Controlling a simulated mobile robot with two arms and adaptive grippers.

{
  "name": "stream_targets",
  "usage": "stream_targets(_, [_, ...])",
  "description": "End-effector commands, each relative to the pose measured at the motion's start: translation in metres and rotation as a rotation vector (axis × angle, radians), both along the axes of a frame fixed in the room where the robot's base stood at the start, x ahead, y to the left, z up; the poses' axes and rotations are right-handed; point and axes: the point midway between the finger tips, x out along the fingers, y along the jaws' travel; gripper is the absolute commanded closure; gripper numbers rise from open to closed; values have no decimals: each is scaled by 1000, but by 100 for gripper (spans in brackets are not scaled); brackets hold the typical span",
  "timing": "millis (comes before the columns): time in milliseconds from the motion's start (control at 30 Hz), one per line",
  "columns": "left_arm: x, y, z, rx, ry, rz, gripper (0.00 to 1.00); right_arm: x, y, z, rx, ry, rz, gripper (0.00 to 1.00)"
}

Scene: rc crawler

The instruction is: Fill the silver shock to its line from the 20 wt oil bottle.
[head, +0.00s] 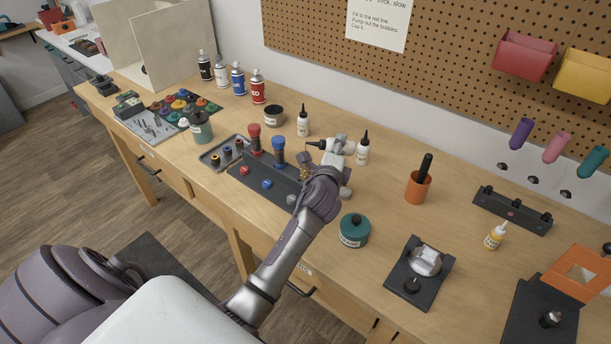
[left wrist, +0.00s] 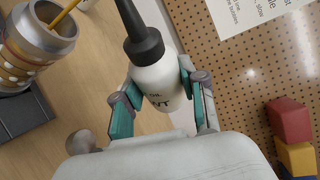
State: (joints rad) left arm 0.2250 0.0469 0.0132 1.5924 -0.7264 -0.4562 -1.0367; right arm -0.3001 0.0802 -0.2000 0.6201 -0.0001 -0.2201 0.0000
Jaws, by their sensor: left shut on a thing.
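My left gripper (head: 338,160) is shut on a white oil bottle (head: 342,147) with a black nozzle. The bottle is tipped, its nozzle pointing left above the silver shock (head: 305,170). In the left wrist view the bottle (left wrist: 158,88) sits between the teal finger pads; its label shows "WT", but I cannot read the number. The silver shock, with a gold spring, stands open at the upper left there (left wrist: 38,42). A thin amber streak (left wrist: 66,16) reaches into its mouth; I cannot tell whether it is oil. The fill line and nozzle tip are hidden. My right gripper is out of view.
The dark shock stand (head: 262,184) also holds a red shock (head: 254,138) and a blue shock (head: 279,152). Two white bottles stand close by, one behind (head: 303,125) and one to the right (head: 363,149). A teal jar (head: 354,231) is in front. Bench behind the orange cup (head: 418,188) is clear.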

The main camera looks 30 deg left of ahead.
Motion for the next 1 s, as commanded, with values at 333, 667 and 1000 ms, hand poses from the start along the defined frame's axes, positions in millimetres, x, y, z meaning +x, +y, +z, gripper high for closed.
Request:
stream_targets(333, [-3,3,-1,111,97,-1,96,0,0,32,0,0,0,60])
stream_targets(667, [-5,6,-10,201,171,0,96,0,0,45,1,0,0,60])
stream_targets(1000, [-7,9,-2,244,208,0,96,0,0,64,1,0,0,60])
